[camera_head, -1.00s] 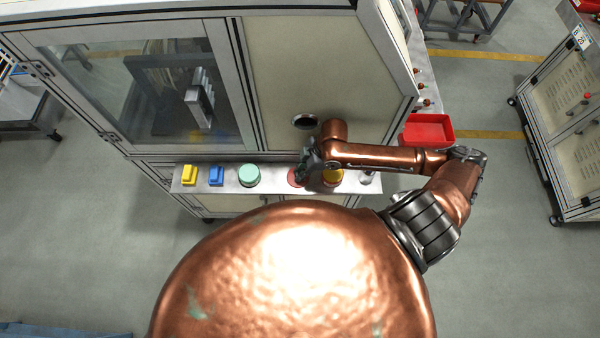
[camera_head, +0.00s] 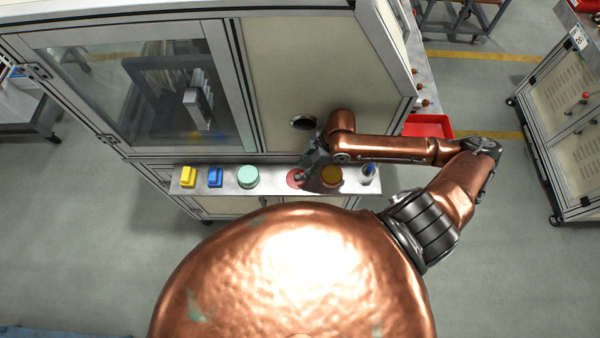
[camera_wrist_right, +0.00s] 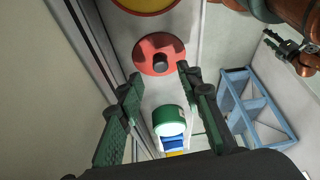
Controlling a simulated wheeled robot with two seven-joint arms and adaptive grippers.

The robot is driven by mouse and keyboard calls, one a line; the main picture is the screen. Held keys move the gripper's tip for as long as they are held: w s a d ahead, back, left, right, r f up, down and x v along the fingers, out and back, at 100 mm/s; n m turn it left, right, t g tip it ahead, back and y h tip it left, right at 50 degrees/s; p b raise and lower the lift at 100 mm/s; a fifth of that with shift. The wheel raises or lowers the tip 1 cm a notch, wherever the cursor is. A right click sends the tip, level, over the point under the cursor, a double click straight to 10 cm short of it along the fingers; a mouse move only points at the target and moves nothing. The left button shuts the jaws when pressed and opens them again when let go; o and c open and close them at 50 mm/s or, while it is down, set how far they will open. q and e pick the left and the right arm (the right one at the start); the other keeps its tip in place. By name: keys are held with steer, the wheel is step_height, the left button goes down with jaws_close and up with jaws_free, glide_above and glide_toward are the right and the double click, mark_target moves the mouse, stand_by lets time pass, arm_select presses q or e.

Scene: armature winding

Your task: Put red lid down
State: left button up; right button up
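The red lid (camera_head: 295,178) is a flat disc with a dark knob, on the narrow metal ledge between the mint-green and yellow round items. I cannot tell whether anything is under it. In the right wrist view, the lid (camera_wrist_right: 148,62) lies flat beyond the fingertips. My right gripper (camera_wrist_right: 160,72) is open and empty, its fingers apart, with the knob clear of them. In the head view, my right gripper (camera_head: 313,163) is beside the lid and partly hides it. A dark gripper at the upper right of the wrist view, apparently my left (camera_wrist_right: 285,47), is too small to read.
On the ledge (camera_head: 275,172) stand a yellow block (camera_head: 188,177), a blue block (camera_head: 216,177), a mint-green item (camera_head: 248,177), a yellow round item (camera_head: 332,175) and a small blue-topped item (camera_head: 369,173). The machine cabinet (camera_head: 290,70) rises behind. A red bin (camera_head: 430,124) is at the right.

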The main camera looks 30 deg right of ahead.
steer(key=v, duration=0.7)
steer(key=shift+r, duration=0.15)
steer(key=shift+s, duration=0.1)
